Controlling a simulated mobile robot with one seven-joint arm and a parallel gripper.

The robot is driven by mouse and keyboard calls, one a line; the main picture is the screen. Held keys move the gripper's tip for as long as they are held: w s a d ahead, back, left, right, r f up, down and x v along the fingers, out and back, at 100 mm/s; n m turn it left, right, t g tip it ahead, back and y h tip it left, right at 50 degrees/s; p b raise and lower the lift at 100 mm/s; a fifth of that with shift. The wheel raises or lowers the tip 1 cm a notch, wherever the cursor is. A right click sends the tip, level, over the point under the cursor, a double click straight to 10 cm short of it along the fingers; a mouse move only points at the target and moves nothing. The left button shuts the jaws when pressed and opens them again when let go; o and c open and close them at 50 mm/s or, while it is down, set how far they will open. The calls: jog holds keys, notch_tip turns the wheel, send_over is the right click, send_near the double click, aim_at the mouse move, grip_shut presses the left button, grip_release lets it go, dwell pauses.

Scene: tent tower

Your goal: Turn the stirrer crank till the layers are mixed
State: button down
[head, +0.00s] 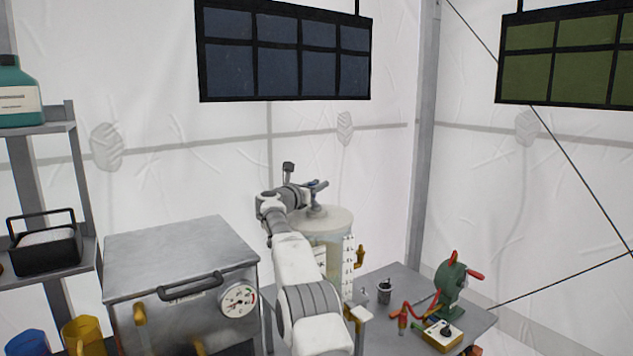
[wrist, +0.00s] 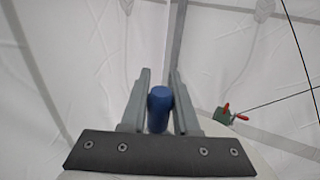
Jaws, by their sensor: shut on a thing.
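A cream cylindrical tank (head: 338,218) stands at the middle, behind my arm. The stirrer crank (head: 316,210) sits on its lid, partly hidden by my arm and gripper. A clear gauge strip (head: 348,262) runs down the tank's side; the layers cannot be made out at this size. My gripper (head: 316,187) is over the lid. In the wrist view my gripper (wrist: 159,78) is shut on the blue crank handle (wrist: 160,107), which stands upright between the two grey fingers.
A metal box with a dial (head: 180,265) stands left of my arm. Right of the tank, a grey table (head: 400,283) holds a dark cup (head: 384,291), a green hand-cranked device (head: 451,286) and a yellow switch box (head: 441,335). Dark panels (head: 285,50) hang above.

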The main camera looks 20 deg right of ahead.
dwell(0.3)
jog(key=c, duration=0.7)
grip_release()
jog(key=shift+o, duration=0.2)
jog(key=b, duration=0.1)
jog(key=a+b, duration=0.1)
jog(key=b, duration=0.1)
jog(key=shift+s+a+f, duration=0.1)
jog(key=shift+s+f, duration=0.15)
jog(key=shift+s, duration=0.15)
jog(key=shift+s+a+b, duration=0.5)
jog(key=shift+a+b, duration=0.05)
jog(key=shift+b, duration=0.55)
jog(key=b+v, duration=0.5)
jog(key=v, duration=0.9)
jog(key=shift+a+r, duration=0.2)
jog(key=shift+r, duration=0.05)
jog(key=shift+s, duration=0.15)
